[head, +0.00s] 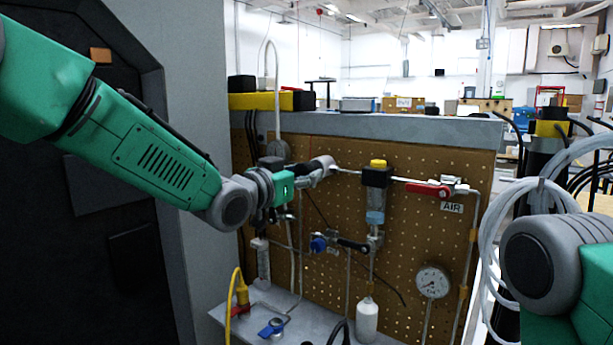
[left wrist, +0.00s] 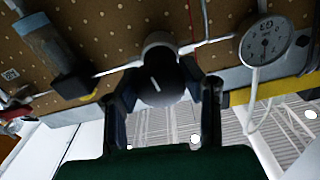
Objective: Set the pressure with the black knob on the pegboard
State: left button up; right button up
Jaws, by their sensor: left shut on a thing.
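The black knob (left wrist: 160,82) is on the pegboard (head: 400,225), with a short white mark on its face. In the left wrist view it sits between the two fingers of my left gripper (left wrist: 165,92), which are shut on its sides. In the head view my left gripper (head: 312,172) reaches the upper part of the pegboard, and the knob is hard to make out there. A round white gauge (left wrist: 266,42) is beside the knob in the left wrist view; its needle is too small to read. My right gripper is out of view.
A yellow-topped black filter unit (head: 377,175), a red valve handle (head: 428,190) and a lower gauge (head: 432,281) are on the pegboard. A grey shelf (head: 255,318) runs below. Coiled white tubing (head: 490,230) hangs at right. A dark cabinet stands at left.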

pick_arm(q)
jog(key=shift+f, duration=0.5)
jog(key=o, duration=1.1)
jog(key=shift+s, duration=0.1)
jog(key=shift+o, duration=0.3)
jog(key=shift+a+r, duration=0.2)
jog(key=shift+r, duration=0.1)
jog(key=v, duration=1.2)
jog(key=shift+f, duration=0.15)
